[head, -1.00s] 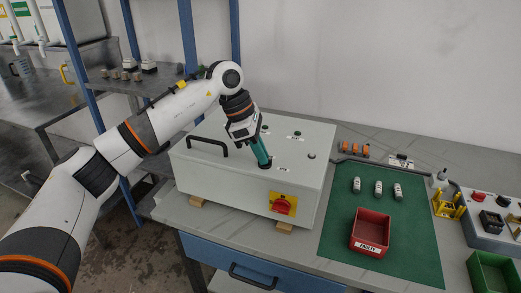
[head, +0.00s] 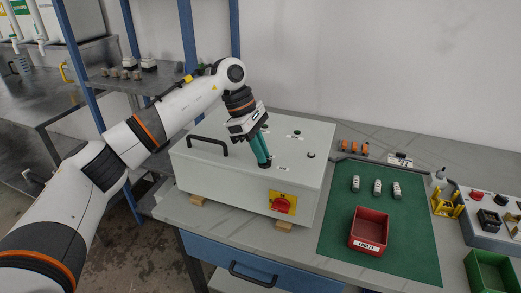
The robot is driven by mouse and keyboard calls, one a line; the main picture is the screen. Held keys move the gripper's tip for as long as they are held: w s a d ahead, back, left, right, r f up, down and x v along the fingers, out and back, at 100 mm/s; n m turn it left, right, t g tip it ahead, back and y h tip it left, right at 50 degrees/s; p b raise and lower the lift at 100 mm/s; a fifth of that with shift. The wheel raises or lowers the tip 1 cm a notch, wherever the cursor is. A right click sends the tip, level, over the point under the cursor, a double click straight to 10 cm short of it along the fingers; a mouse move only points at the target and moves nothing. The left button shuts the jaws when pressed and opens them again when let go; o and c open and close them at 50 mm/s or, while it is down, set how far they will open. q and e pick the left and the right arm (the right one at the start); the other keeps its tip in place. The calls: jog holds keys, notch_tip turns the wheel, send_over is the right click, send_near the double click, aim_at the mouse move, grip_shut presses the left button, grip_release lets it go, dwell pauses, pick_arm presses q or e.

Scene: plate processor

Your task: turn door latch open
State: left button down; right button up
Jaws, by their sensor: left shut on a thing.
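A light grey cabinet box (head: 235,190) lies on the workbench with its door facing up. A black bar handle (head: 208,146) is on the door's left part. The fingers and gripper body hide most of that latch. My right gripper is out of view.
A red rotary switch (head: 282,205) on a yellow plate is on the box's front. Right of it lie a green mat (head: 410,245), a red bin (head: 369,231) and several small grey parts (head: 377,187). A blue shelf post (head: 188,40) stands behind my left arm.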

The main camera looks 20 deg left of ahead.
pick_arm(q)
jog(key=c, duration=1.5)
grip_release()
jog(key=shift+o, duration=0.2)
jog(key=shift+r, duration=0.1)
jog(key=v, duration=1.2)
jog(key=shift+b, duration=0.35)
